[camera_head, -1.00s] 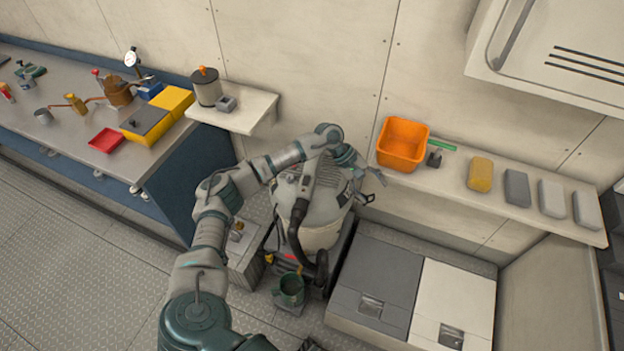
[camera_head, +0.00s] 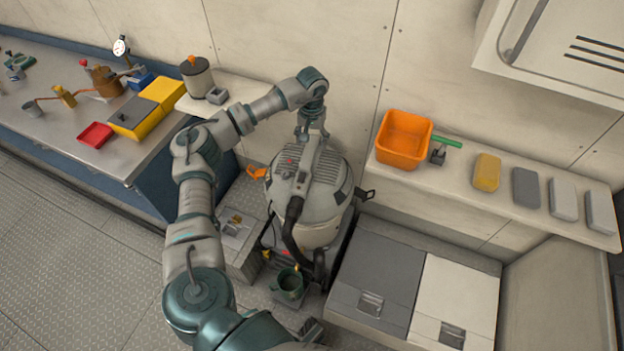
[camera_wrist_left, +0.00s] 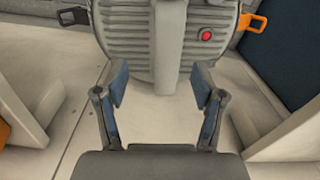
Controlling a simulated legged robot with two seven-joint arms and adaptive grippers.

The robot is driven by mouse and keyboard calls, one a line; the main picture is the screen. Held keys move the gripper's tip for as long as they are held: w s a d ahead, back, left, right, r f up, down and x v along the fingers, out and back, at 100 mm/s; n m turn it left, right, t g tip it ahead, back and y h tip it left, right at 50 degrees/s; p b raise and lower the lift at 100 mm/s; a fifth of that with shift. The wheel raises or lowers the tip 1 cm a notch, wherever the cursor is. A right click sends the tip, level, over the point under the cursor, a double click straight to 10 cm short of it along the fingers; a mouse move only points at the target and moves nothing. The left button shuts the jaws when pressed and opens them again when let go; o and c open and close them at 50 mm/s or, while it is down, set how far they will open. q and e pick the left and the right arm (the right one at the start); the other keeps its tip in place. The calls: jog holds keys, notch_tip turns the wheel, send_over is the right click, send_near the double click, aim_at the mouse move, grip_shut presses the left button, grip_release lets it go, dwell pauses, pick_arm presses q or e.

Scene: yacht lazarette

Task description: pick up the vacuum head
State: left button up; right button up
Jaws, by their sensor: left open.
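The vacuum head (camera_head: 318,180) is the ribbed grey top of the grey vacuum in the middle of the head view, with a black hose at its front. It also shows at the top of the left wrist view (camera_wrist_left: 130,42), with a red button, an orange latch and a grey bar down its middle. My left gripper (camera_wrist_left: 161,88) is open and empty. Its fingers point towards the vacuum head, with the grey bar's end appearing between them. In the head view the left gripper (camera_head: 312,134) is at the head's far edge; contact cannot be told. My right gripper is not seen.
A shelf (camera_head: 450,196) on the right holds an orange bin (camera_head: 402,140) and several blocks. Grey and white lidded boxes (camera_head: 375,275) stand right of the vacuum. A workbench (camera_head: 60,140) is at left. A green cup (camera_head: 288,284) stands in front.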

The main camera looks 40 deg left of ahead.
aim_at(307, 155)
pick_arm(q)
jog(key=a+f, duration=0.1)
jog(key=f, duration=0.1)
jog(key=a+f, duration=0.1)
jog(key=f, duration=0.3)
jog(key=shift+s+a+f, duration=0.1)
jog(key=shift+s+a, duration=0.2)
jog(key=shift+a, duration=0.1)
jog(key=f, duration=0.1)
jog(key=d+f, duration=0.1)
jog(key=f, duration=0.1)
jog(key=shift+d+b, duration=0.3)
jog(key=shift+b, duration=0.05)
jog(key=shift+d+r, duration=0.25)
jog(key=shift+d, duration=0.25)
jog(key=shift+r, duration=0.1)
jog(key=shift+c, duration=0.5)
jog(key=shift+a, duration=0.2)
jog(key=c, duration=0.4)
jog(key=shift+s+a+f, duration=0.15)
jog(key=shift+a+f, duration=0.05)
jog(key=shift+a, duration=0.3)
jog(key=c, duration=0.8)
jog(key=shift+r, duration=0.1)
grip_shut()
jog(key=shift+d, duration=0.1)
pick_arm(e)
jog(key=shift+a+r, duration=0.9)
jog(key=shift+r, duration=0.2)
